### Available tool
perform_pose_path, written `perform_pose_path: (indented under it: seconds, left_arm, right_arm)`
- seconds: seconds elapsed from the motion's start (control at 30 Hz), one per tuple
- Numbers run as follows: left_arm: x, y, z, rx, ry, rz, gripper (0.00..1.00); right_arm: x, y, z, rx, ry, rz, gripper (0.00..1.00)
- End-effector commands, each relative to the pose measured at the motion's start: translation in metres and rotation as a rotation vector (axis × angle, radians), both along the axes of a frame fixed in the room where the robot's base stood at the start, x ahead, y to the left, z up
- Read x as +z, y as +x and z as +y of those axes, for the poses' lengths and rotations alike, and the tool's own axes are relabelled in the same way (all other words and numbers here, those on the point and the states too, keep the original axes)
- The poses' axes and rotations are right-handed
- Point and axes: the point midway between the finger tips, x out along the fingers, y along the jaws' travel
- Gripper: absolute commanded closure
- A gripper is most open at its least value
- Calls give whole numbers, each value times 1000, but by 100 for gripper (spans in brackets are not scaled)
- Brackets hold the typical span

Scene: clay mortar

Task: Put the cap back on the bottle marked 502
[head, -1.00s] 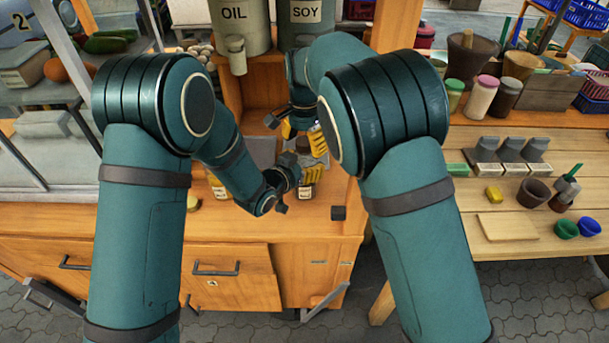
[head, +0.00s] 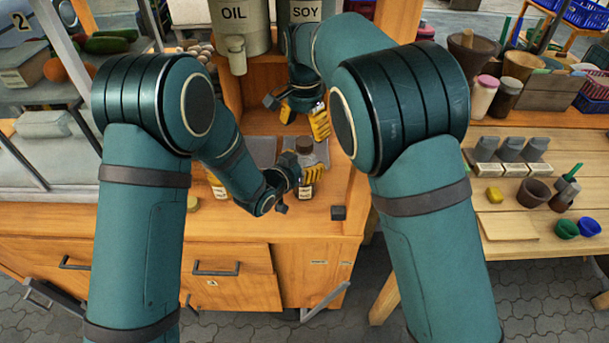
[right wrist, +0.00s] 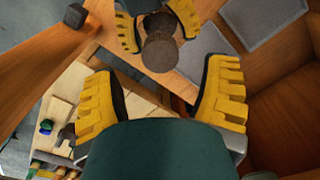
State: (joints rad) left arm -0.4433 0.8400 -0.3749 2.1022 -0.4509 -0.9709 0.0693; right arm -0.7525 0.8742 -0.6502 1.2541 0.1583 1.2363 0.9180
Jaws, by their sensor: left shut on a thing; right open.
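My left gripper (head: 305,178) is shut on a dark bottle (head: 306,191), upright over the counter; its marking is too small to read. A brown round cap (head: 304,146) shows at the bottle's top. In the right wrist view the cap (right wrist: 160,53) looks like a brown disc over the bottle's top, beyond my right fingers; how firmly it sits cannot be told. My left fingers (right wrist: 157,22) grip the bottle there. My right gripper (head: 302,117) is open and empty above the cap; its yellow fingers (right wrist: 163,82) are spread apart.
Another labelled jar (head: 217,187) stands to the left, partly hidden by my left arm. A small pale yellow round item (head: 193,205) lies near it. A dark block (head: 338,213) sits at the counter's right front edge. OIL (head: 240,25) and SOY (head: 305,12) containers stand behind.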

Motion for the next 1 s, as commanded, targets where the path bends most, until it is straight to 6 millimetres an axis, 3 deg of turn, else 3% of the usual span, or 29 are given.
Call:
perform_pose_path:
  seconds: [0.5,1.0]
  left_arm:
    - [1,0,0,0,-1,-2,100]
    - [1,0,0,0,-1,-2,100]
  right_arm:
    - [31,1,0,640,3,-4,25]
    - [32,0,0,706,4,-2,25]
